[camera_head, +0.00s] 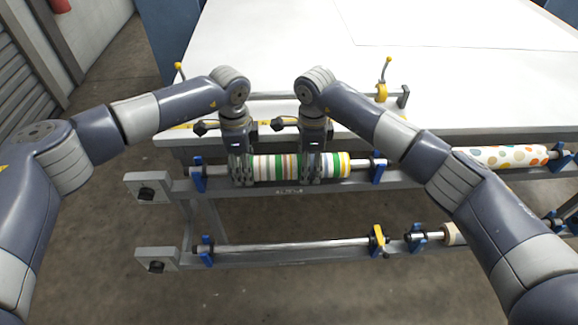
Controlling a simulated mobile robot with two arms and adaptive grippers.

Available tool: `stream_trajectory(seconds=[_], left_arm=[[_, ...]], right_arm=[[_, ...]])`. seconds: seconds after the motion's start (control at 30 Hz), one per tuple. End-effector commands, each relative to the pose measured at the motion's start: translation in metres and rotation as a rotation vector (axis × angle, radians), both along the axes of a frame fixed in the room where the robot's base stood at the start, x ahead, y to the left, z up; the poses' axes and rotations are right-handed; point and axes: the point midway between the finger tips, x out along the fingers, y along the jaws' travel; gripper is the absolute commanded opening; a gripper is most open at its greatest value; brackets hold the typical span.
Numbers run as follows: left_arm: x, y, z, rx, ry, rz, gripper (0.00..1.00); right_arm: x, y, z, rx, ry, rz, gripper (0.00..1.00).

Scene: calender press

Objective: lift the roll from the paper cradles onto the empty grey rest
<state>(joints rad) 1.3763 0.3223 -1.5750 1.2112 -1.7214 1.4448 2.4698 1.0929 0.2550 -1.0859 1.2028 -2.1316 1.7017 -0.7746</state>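A striped roll (280,168) in green, orange and white lies on a metal rod along the upper rail, level with the table's front edge. The rod's ends sit at a blue cradle (198,178) on the left and another blue cradle (378,168) on the right. My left gripper (243,180) points down at the left end of the roll, its fingers over it. My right gripper (313,178) is likewise over the roll, right of its middle. The fingers overlap the roll, and whether they are closed on it is unclear. I cannot tell which part is the grey rest.
The white table (270,50) lies behind, with a bar and yellow-knobbed levers (384,75) near its front. A lower rail holds a bare rod (290,245) between blue and yellow cradles. A dotted roll (500,156) lies at the right. Floor is open in front.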

Motion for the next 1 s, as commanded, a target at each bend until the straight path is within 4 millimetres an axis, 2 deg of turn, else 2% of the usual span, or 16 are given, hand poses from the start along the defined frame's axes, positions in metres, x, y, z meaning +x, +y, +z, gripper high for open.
stream_trajectory(seconds=[0.27, 0.47, 1.0], left_arm=[[0.0, 0.0, 0.002, -0.001, -0.001, 0.0, 0.12], [0.0, 0.0, 0.012, -0.001, -0.001, 0.0, 0.12], [0.0, 0.0, 0.067, -0.001, -0.001, -0.001, 0.12]], right_arm=[[0.0, 0.0, 0.002, 0.001, -0.002, 0.001, 0.12], [0.0, 0.0, 0.012, 0.001, -0.002, 0.001, 0.12], [0.0, 0.0, 0.067, 0.001, -0.001, 0.001, 0.12]])
